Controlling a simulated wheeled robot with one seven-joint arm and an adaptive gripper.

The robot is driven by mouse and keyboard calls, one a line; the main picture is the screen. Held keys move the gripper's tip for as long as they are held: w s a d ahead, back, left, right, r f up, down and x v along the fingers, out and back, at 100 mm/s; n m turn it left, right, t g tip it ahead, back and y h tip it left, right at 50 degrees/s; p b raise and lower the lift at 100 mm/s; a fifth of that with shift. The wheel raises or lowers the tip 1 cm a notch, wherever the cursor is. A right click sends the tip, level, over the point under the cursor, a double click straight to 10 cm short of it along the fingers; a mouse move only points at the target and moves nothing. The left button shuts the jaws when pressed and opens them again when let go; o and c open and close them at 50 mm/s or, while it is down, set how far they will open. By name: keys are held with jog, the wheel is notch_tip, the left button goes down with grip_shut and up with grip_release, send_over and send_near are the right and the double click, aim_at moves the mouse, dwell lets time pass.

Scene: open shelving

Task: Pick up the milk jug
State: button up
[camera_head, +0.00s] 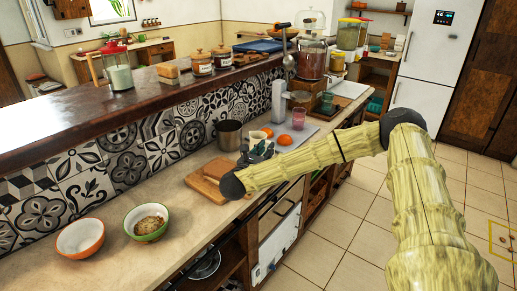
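A clear jug (120,72) with a red lid, a handle and pale milky contents stands upright on the raised dark wooden counter, at the upper left. It is the thing that looks most like the milk jug, though I cannot be sure. My arm reaches in from the right, and its dark wrist joint is over the front edge of the lower worktop, well to the right of and nearer than the jug. A small dark grey shape (259,151) behind my forearm may be my gripper; its fingers cannot be made out. Nothing touches the jug.
The raised counter (45,128) also bears jars (202,63) and a wooden block (168,70). Below it, the lower worktop holds two bowls (80,237) (147,222), a cutting board (206,172), a metal pot (229,134) and oranges (284,140).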

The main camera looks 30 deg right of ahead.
notch_tip(320, 180, down, 4)
jog(key=shift+r+p, duration=0.1)
jog(key=shift+p, duration=0.35)
jog(key=shift+p+x, duration=0.3)
jog(key=shift+x, duration=0.6)
jog(key=shift+p+x, duration=0.8)
jog(key=shift+x, duration=1.5)
jog(key=shift+w+d, duration=0.3)
jog(key=shift+d, duration=0.2)
jog(key=shift+c, duration=0.2)
grip_shut()
